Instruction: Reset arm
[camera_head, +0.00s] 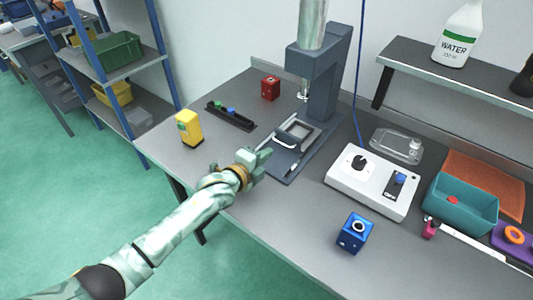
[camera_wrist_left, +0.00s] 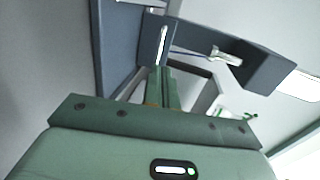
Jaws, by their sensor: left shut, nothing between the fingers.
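My left arm reaches in from the lower left in the head view. My left gripper (camera_head: 262,158) is over the table's front part, at the near left side of the press stand's base. It is shut and empty. In the left wrist view its green fingers (camera_wrist_left: 163,82) are together, in front of the press's dark frame. I cannot tell whether the fingertips touch the press base. My right gripper is not in view.
The press (camera_head: 318,85) stands behind the gripper. A yellow block (camera_head: 189,128), black rack (camera_head: 231,116) and red block (camera_head: 270,88) are left of it. A white control box (camera_head: 345,180), blue block (camera_head: 354,232) and teal bin (camera_head: 455,208) are right. Grey tabletop between is clear.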

